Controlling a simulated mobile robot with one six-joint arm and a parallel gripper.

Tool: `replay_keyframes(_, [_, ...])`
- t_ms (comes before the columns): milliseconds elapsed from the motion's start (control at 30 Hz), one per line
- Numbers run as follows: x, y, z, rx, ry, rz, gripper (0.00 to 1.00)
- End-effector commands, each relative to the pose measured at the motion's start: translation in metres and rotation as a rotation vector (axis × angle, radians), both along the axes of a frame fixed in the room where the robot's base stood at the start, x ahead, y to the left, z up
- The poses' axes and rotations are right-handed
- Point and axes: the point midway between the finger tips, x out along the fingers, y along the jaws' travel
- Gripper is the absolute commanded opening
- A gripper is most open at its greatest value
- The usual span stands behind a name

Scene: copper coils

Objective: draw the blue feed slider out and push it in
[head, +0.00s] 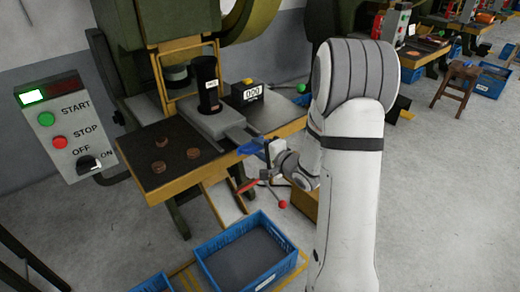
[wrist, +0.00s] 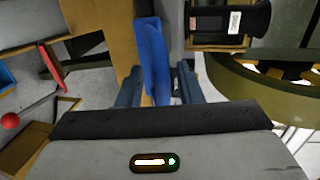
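In the wrist view the blue slider (wrist: 152,50) reaches down between my two fingers. My gripper (wrist: 160,88) is open around it. The left finger is close to the slider and a gap shows at the right finger. I cannot tell whether the left finger touches. In the head view my gripper (head: 268,153) is at the slider's outer end, partly hidden by my wrist.
The press table (head: 165,192) holds several copper coils, a black cylinder (head: 209,88) and a counter box (head: 246,92). A red-knobbed lever (head: 283,204) stands below my gripper. A blue crate (head: 205,272) is on the floor. A control panel (head: 66,128) hangs at left.

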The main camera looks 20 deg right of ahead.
Motion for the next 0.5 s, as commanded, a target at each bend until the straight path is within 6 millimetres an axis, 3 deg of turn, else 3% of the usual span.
replay_keyframes(167, [-0.009, -0.006, 0.003, 0.000, 0.000, -0.004, 0.33])
replay_keyframes(500, [-0.059, -0.028, 0.015, 0.000, 0.001, -0.004, 0.33])
